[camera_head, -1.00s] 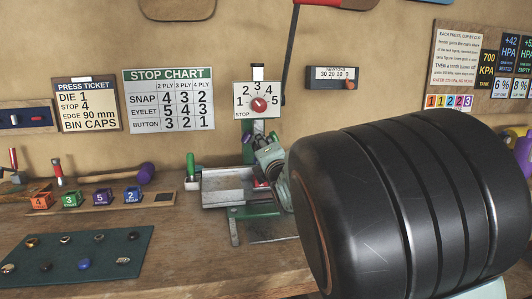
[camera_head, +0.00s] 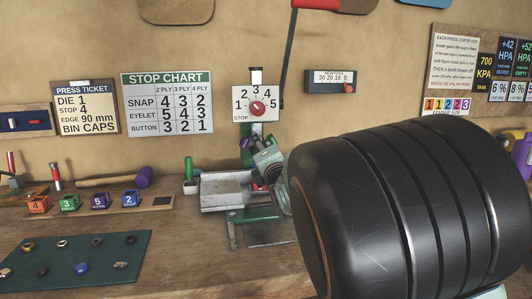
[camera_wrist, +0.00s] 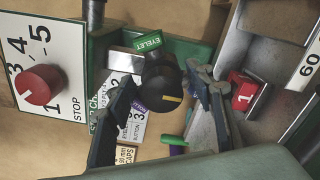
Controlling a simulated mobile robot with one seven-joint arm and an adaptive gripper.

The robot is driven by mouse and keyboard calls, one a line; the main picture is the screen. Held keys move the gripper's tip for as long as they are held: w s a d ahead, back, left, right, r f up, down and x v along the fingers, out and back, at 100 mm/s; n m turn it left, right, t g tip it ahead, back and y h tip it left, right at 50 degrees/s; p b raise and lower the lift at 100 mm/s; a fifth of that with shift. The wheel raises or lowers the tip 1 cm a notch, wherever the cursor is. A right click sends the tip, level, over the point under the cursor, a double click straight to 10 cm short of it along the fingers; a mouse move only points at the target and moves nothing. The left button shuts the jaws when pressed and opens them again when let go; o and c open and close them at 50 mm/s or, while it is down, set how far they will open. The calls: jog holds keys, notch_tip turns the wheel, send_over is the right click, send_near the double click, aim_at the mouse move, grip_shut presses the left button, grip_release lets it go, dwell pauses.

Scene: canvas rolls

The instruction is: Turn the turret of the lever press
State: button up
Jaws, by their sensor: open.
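The lever press (camera_head: 246,190) stands at the back of the bench, with a red-tipped lever (camera_head: 291,50) rising above it. In the wrist view a dark round knob with a yellow line (camera_wrist: 162,84), apparently on the turret, sits between my fingers. A green EYELET tag (camera_wrist: 149,41) and a purple tag are beside it. My gripper (camera_wrist: 166,100) is open, with one finger on each side of the knob; I cannot tell whether they touch it. It also shows in the head view (camera_head: 268,162), small and partly hidden by my arm.
A stop dial with a red knob (camera_head: 257,107) is above the press; it is close by in the wrist view (camera_wrist: 38,84). A red block marked 1 (camera_wrist: 246,91) lies in a metal channel. Numbered blocks (camera_head: 100,200) and a dark mat (camera_head: 128,245) lie left. Wall charts (camera_head: 168,103) hang behind.

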jog(key=v, duration=1.2)
dwell(0.3)
